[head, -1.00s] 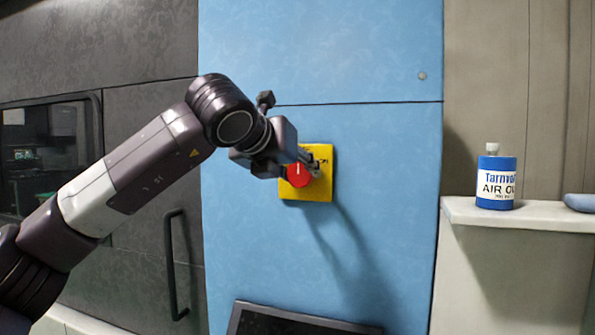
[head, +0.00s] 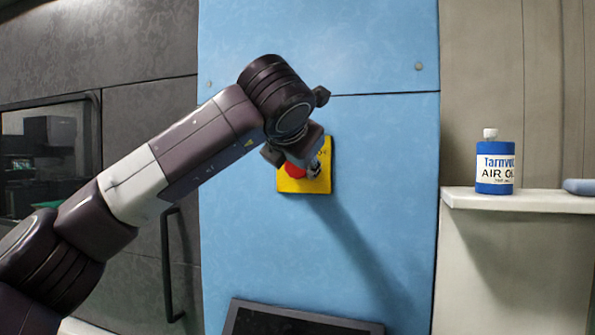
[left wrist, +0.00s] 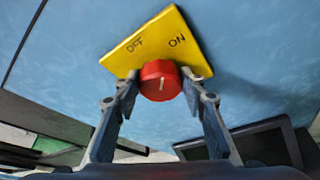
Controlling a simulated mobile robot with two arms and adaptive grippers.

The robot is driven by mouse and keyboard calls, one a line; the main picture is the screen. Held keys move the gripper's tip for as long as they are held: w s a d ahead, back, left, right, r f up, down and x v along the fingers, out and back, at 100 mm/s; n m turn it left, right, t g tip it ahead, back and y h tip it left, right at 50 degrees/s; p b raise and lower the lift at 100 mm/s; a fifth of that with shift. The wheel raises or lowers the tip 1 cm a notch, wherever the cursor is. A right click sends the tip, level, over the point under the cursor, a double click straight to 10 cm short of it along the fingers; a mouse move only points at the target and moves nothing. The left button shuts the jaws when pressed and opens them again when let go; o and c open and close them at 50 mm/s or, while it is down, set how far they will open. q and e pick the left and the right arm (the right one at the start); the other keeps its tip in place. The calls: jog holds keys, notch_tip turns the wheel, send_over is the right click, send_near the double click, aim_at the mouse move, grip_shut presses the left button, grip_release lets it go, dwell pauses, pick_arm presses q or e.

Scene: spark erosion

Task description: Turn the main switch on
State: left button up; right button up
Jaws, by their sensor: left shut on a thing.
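The main switch is a red round knob (head: 294,170) on a yellow plate (head: 305,186), fixed to the blue panel. In the left wrist view the plate (left wrist: 157,42) carries the words OFF at left and ON at right. The knob (left wrist: 160,82) has a short white mark on its face; I cannot tell for certain which word it lines up with. My left gripper (head: 313,169) is at the knob, with one finger on each side, shut on it; the fingers also show in the left wrist view (left wrist: 160,92). The gripper and wrist partly cover the knob in the head view. My right gripper is out of view.
A dark screen (head: 290,322) sits below the switch. A blue and white bottle (head: 495,168) stands on a pale shelf (head: 520,200) at right. A dark door with a handle (head: 170,265) and a window is at left. The blue panel around the switch is clear.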

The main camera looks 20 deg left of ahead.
pick_arm(q)
jog(key=m+y+b, duration=0.1)
jog(key=m+b, duration=0.1)
jog(key=m+t+y+b, duration=0.1)
jog(key=m+b, duration=0.1)
jog(key=m, duration=0.1)
jog(key=m+t+y+b, duration=0.1)
jog(key=m+b, duration=0.1)
jog(key=shift+d+f+b, duration=0.25)
jog(key=shift+f+b, duration=0.05)
jog(key=shift+f, duration=0.05)
jog(key=shift+m, duration=0.3)
dwell(0.3)
jog(key=o, duration=1.2)
jog(key=shift+w, duration=0.1)
jog(key=shift+c, duration=0.2)
jog(key=f+v, duration=0.1)
jog(key=v, duration=1.1)
jog(key=shift+r, duration=0.3)
